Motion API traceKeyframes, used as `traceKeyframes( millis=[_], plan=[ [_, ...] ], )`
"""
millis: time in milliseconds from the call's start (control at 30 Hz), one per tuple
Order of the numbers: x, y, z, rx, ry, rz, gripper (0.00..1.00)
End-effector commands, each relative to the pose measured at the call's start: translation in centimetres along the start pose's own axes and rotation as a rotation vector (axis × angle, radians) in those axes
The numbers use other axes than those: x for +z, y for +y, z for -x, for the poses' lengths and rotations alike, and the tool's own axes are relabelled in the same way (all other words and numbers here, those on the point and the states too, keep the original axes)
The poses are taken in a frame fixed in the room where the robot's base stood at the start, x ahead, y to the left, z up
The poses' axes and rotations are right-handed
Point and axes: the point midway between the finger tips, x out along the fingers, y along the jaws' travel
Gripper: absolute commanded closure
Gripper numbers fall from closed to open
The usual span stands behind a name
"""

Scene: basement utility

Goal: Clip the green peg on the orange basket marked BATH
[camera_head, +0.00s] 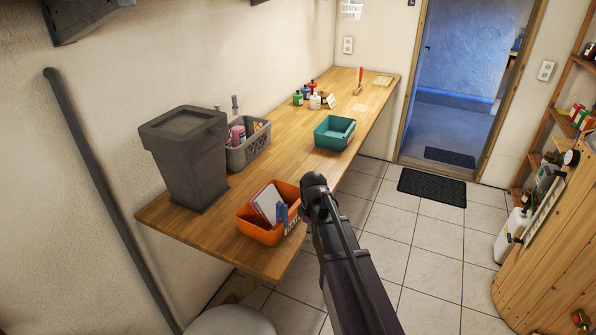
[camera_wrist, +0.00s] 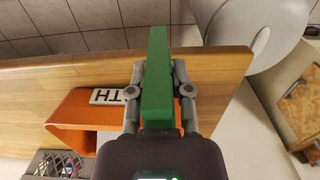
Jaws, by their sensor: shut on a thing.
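The green peg (camera_wrist: 155,60) is held upright in the wrist view between the two fingers of my gripper (camera_wrist: 159,78), which is shut on it. The orange basket (camera_wrist: 72,106) lies below and left of the peg in that view, its white label (camera_wrist: 104,96) showing "TH" with the rest hidden by my gripper. I cannot tell whether the peg touches the basket rim. In the head view the orange basket (camera_head: 255,229) stands at the near table edge with a white, pink-edged item (camera_head: 267,203) inside. My arm hides the peg there.
A dark grey bin (camera_head: 187,160) and a grey basket (camera_head: 250,146) stand behind the orange basket on the wooden table (camera_head: 330,168). A teal basket (camera_head: 334,134) and small bottles (camera_head: 313,99) are farther along. The tiled floor (camera_head: 420,240) right of the table is open.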

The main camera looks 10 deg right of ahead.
Motion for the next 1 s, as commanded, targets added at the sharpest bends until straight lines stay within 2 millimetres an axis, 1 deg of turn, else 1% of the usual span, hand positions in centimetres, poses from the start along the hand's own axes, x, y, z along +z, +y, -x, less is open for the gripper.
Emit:
traceKeyframes(
  millis=[167,267,467,700,800,1000],
  plan=[
    [-0.6,0.7,0.8,0.001,0.003,-0.004,0.97],
    [-1.4,1.6,1.7,0.001,0.006,-0.009,0.97],
    [-3.8,4.4,4.5,0.003,0.018,-0.024,0.97],
    [-7.4,8.5,8.4,0.005,0.035,-0.049,0.97],
    [-8.7,10.0,9.8,0.006,0.041,-0.059,0.97],
    [-10.6,12.0,11.5,0.007,0.052,-0.074,0.97]
  ],
)
